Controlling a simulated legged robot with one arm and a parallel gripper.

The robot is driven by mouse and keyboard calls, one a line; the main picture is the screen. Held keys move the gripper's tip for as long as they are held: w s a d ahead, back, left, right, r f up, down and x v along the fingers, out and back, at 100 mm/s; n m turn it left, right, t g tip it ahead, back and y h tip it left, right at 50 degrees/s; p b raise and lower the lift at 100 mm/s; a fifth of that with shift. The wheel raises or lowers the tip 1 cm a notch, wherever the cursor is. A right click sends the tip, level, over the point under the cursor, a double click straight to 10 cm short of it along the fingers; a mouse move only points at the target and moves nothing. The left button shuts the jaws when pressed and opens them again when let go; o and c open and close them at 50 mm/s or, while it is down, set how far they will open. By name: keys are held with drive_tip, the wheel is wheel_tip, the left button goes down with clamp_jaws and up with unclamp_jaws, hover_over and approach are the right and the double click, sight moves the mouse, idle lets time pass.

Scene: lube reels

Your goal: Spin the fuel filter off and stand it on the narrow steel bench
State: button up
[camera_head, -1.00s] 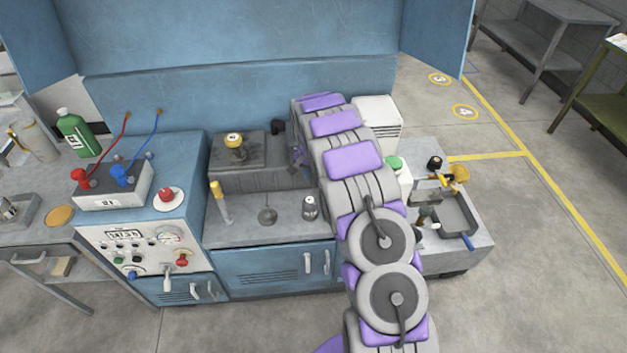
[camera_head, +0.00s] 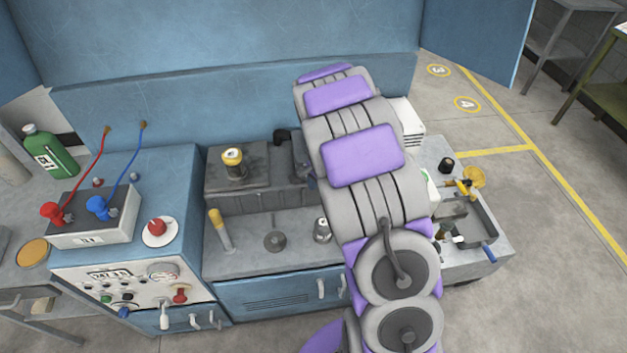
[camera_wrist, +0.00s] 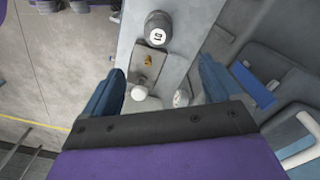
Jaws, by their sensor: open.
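My gripper (camera_wrist: 162,72) is open, with its two blue fingers apart and nothing between their tips that I can tell is held. Ahead of it in the wrist view is a dark cylinder with a round white numbered label (camera_wrist: 158,27), perhaps the fuel filter; I cannot tell for sure. In the head view my arm hides my gripper and part of the machine. A yellow-capped fitting (camera_head: 233,163) stands on the dark block (camera_head: 222,181). A grey steel bench (camera_head: 583,55) stands at the far right; I cannot tell whether it is the narrow one.
A blue panel (camera_head: 230,50) rises behind the machine. A control box with red and blue leads (camera_head: 95,228) is at left, near a green bottle (camera_head: 50,150). A tray (camera_head: 485,228) with tools lies at right. Open floor (camera_head: 555,215) lies beyond it.

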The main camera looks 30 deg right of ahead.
sight(323, 221)
wheel_tip(323, 221, down, 18)
drive_tip(key=b, duration=0.3)
drive_tip(key=shift+s+d+r+b, duration=0.15)
drive_tip(key=shift+r+b, duration=0.1)
drive_tip(key=shift+b, duration=0.1)
drive_tip(key=shift+c, duration=0.3)
drive_tip(key=c, duration=1.2)
drive_tip(key=n+p, duration=0.1)
drive_tip(key=n, duration=0.4)
